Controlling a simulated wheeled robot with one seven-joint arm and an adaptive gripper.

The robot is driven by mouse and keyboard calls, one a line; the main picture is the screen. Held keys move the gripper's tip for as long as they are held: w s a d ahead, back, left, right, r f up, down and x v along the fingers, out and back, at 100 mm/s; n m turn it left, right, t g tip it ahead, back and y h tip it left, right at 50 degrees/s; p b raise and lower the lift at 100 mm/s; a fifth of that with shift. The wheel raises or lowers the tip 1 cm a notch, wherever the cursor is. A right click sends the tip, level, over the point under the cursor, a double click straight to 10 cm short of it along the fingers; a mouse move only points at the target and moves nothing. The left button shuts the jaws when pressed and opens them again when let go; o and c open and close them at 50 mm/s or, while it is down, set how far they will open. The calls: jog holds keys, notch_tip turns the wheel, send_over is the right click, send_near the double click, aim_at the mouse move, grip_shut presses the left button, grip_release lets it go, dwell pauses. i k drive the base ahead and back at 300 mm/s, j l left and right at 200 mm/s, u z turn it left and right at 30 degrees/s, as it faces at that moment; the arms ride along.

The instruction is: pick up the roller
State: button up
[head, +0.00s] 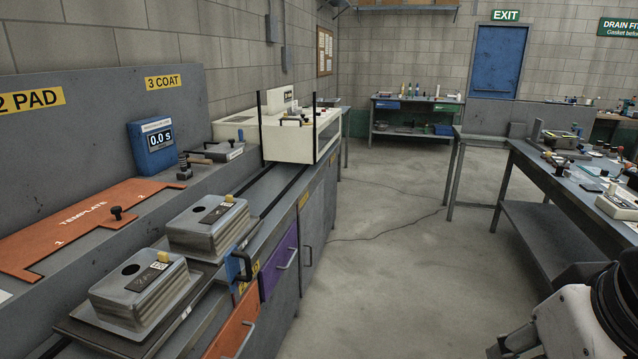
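No roller can be made out for certain. A small tool with a brownish handle (198,161) lies on the left workbench beside a grey tray (222,151), and may be the roller; it is too small to tell. A dark upright knobbed tool (184,166) stands just left of it. My arm shows in the bottom right corner, far across the aisle from the left bench. My gripper's fingers are not in view.
The left bench holds an orange template plate (85,222), a blue timer (153,146), two sink-shaped metal blocks (205,228) and a cream machine (296,136). A cluttered table (560,186) stands right. The aisle floor (380,260) is open, with thin cables.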

aim_at(185, 174)
jog(key=i+j+u, duration=0.15)
jog(key=i+u, duration=0.95)
jog(key=i+l+u, duration=0.15)
jog(key=l, duration=0.2)
jog(key=i+l+u, duration=0.1)
jog(key=l, duration=0.25)
jog(key=i+l+u, duration=0.15)
jog(key=l, duration=0.25)
jog(key=i+l+u, duration=0.15)
jog(key=l, duration=0.25)
jog(key=i+l+u, duration=0.1)
jog(key=i+l, duration=0.15)
jog(key=l, duration=0.15)
jog(key=i+l+u, duration=0.15)
jog(key=l, duration=0.25)
jog(key=l+u, duration=0.1)
jog(key=l, duration=0.3)
